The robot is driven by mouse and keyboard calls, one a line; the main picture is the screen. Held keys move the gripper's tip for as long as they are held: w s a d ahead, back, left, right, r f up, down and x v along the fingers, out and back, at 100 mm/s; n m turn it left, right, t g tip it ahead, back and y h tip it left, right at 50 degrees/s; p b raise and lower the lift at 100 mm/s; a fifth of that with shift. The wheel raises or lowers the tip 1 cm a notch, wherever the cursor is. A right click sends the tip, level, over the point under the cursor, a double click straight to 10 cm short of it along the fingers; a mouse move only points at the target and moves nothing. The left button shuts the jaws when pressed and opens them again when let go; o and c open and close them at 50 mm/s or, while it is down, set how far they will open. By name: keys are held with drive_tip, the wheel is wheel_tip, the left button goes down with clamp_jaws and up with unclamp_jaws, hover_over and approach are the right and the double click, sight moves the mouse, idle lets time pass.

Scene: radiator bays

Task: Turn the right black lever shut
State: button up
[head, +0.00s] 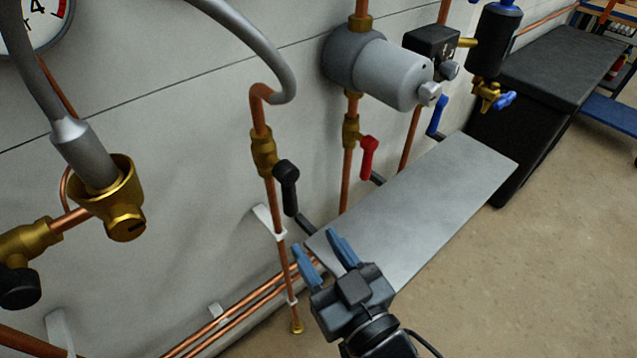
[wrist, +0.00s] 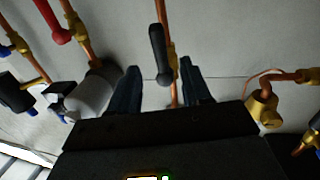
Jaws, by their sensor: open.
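A black lever (head: 287,185) sits on a brass valve (head: 263,152) on a vertical copper pipe, in the middle of the head view. It hangs downward, roughly along the pipe and just right of it. The lever also shows in the wrist view (wrist: 158,55), between the finger directions and beyond the tips. My gripper (head: 323,255) is open and empty, lower and to the right of the lever in the head view. No contact with the lever shows. A second black handle (head: 19,288) is at the far left, partly cut off.
A red lever (head: 368,157) and a blue lever (head: 437,117) are on pipes to the right. A grey metal shelf (head: 420,210) juts from the wall beside my gripper. Copper pipes (head: 225,318) run low along the wall. Open floor (head: 540,270) lies at right.

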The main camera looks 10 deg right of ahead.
sight(293, 204)
drive_tip(key=x, duration=1)
drive_tip(key=shift+w+r+p, duration=0.35)
drive_tip(key=shift+w+p, duration=0.05)
clamp_jaws()
